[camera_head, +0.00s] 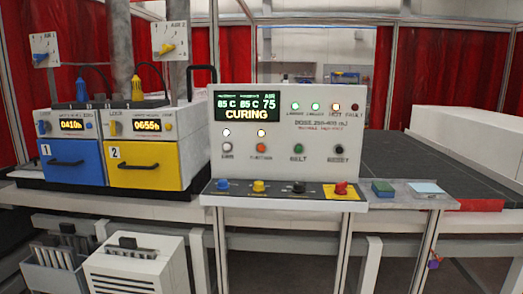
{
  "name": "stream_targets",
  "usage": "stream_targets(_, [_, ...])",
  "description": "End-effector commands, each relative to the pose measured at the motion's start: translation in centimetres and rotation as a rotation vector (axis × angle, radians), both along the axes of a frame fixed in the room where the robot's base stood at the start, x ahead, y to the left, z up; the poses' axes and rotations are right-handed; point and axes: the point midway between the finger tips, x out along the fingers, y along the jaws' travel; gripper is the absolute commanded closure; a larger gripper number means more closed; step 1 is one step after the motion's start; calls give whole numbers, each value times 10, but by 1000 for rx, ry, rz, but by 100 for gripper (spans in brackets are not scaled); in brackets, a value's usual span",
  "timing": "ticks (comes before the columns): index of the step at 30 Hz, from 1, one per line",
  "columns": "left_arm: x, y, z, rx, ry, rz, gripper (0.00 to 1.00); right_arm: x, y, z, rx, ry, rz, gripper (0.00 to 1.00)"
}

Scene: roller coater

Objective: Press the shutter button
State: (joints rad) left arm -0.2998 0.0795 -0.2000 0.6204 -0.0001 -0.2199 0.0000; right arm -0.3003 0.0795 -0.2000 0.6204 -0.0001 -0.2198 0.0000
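The control panel (289,165) stands upright in the middle of the head view, with a lit display (247,106) reading "CURING". A row of round buttons crosses its face: a grey-white one (227,147), an orange one (261,147), a green one (298,148) and a black one (339,149). The label under the orange button is too small to read surely; it may say shutter. A lit white lamp (227,132) and a lit orange lamp (261,132) sit above the first two buttons. Neither gripper is in view.
The panel's lower ledge holds blue (222,185), yellow (259,186) and black (299,187) controls and a red mushroom button (341,188). A blue drawer (73,164) and a yellow drawer (145,164) stand left. A dark conveyor belt (410,160) runs behind right.

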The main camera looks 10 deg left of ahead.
Motion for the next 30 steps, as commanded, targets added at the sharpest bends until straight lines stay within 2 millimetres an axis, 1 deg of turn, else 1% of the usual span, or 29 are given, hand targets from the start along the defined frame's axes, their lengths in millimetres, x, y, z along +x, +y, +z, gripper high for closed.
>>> stream_targets(1, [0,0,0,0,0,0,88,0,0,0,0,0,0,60])
stream_targets(3, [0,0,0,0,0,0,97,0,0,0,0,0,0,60])
stream_targets(4, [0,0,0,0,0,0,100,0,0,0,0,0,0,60])
stream_targets(30, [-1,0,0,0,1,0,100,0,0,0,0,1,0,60])
